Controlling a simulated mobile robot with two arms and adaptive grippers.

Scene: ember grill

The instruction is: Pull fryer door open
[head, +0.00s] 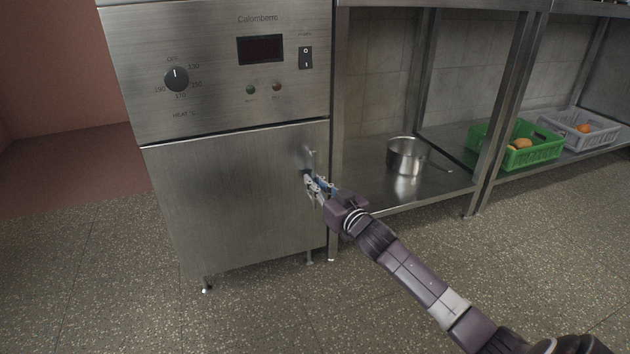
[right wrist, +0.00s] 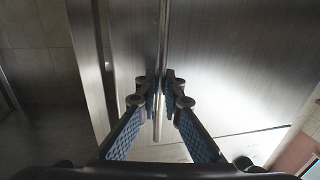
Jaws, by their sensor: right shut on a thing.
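The fryer door (head: 235,205) is a brushed steel panel under the fryer's control panel (head: 230,65). It looks shut, flush with the fryer front. Its handle is a thin vertical bar near the right edge, mostly hidden by the gripper in the head view. In the right wrist view the handle (right wrist: 162,45) runs down between the fingers. My right gripper (head: 311,180) is shut on the handle, and its fingertips (right wrist: 160,88) close around the bar from both sides in the right wrist view. My left gripper is not in view.
Right of the fryer stands a steel shelf unit with legs. Its lower shelf (head: 370,190) holds a steel pot (head: 405,157), a green crate (head: 540,153) and a grey crate (head: 602,138) with food in them. The speckled floor (head: 130,290) before the door is clear except for my arm.

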